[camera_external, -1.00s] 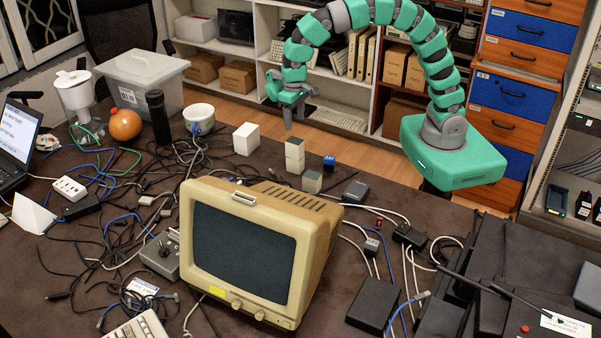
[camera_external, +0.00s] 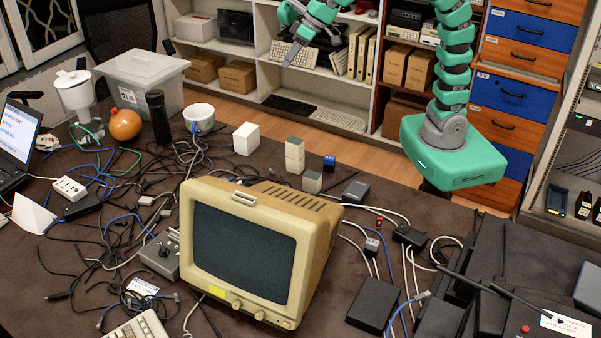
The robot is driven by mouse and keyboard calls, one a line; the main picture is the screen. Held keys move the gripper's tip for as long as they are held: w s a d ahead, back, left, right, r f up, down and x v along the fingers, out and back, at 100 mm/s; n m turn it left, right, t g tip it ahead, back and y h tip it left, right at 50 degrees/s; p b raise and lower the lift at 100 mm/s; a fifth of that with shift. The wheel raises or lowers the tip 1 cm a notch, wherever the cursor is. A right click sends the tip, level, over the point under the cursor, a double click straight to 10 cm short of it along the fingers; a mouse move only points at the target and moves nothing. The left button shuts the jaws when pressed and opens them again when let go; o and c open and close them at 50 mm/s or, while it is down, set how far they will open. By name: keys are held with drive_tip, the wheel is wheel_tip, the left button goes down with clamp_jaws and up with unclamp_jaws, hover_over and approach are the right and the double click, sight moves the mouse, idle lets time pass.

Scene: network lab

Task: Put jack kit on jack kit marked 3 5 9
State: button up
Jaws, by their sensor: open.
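Two small pale boxes, which look like jack kits, stand one on the other near the table's far edge: the upper box (camera_external: 294,147) sits squarely on the lower box (camera_external: 294,165). A similar small box with a grey-green side (camera_external: 312,182) stands apart in front and to the right. Any markings are too small to read, so I cannot tell which is 3 5 9. My gripper (camera_external: 289,42) is open and empty, high above and behind the stack, against the shelves. It touches none of the boxes.
A larger white box (camera_external: 246,139) stands left of the stack, and a small blue item (camera_external: 329,162) lies to the right. A beige monitor (camera_external: 245,250) fills the front middle. Tangled cables (camera_external: 110,220) cover the left. Shelves (camera_external: 330,75) stand behind the table.

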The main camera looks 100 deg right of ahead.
drive_tip(key=s+a+r+n+t, duration=0.1)
drive_tip(key=s+r+t, duration=0.3)
drive_tip(key=r, duration=0.9)
drive_tip(key=s+r+n+t, duration=0.4)
drive_tip(key=s+r, duration=0.3)
drive_tip(key=r, duration=0.7)
drive_tip(key=shift+s+a+r+t, duration=0.15)
drive_tip(key=shift+s+a+t, duration=0.15)
drive_tip(key=shift+s+a, duration=0.1)
drive_tip(key=shift+o, duration=0.3)
